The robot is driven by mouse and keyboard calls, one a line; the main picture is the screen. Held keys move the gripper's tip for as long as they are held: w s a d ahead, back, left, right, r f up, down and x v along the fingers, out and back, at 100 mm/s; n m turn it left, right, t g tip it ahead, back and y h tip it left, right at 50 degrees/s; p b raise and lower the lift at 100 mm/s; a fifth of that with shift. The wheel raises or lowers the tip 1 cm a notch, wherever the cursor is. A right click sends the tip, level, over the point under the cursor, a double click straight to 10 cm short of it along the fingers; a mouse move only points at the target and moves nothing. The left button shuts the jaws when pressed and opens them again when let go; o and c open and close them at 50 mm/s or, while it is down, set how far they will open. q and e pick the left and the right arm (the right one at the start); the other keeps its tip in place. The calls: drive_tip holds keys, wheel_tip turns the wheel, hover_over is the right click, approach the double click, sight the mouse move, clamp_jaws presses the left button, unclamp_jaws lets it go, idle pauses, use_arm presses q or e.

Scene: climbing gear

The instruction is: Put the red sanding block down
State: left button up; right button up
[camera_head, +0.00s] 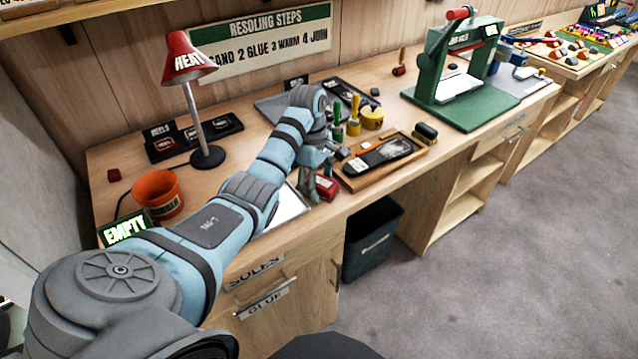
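The red sanding block (326,187) is at the fingertips of my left gripper (316,180), low over the front edge of the workbench. The fingers partly cover the block. I cannot tell whether they are closed on it or whether its underside touches the surface. A pale flat tray or sheet (287,212) lies just left of the block, partly hidden by my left arm. My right gripper is not in view.
A wooden tray (352,184) with a dark shoe sole is close on the right. Bottles and a yellow roll (372,118) stand behind. A green press (460,90) is farther right. A red lamp (190,70) and orange bucket (158,193) stand left. A dark bin (372,240) is below.

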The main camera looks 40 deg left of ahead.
sight(319, 180)
use_arm(q)
drive_tip(key=shift+s+f, duration=0.1)
drive_tip(key=r+p, duration=0.1)
drive_tip(key=r, duration=0.2)
drive_tip(key=r+p, duration=0.1)
drive_tip(key=r, duration=0.1)
drive_tip(key=shift+w+a+r+p, duration=0.15)
drive_tip(key=shift+w+a+p, duration=0.05)
drive_tip(key=shift+a+p, duration=0.1)
wheel_tip(319, 180, up, 8)
drive_tip(key=a+p, duration=0.1)
drive_tip(key=p, duration=0.6)
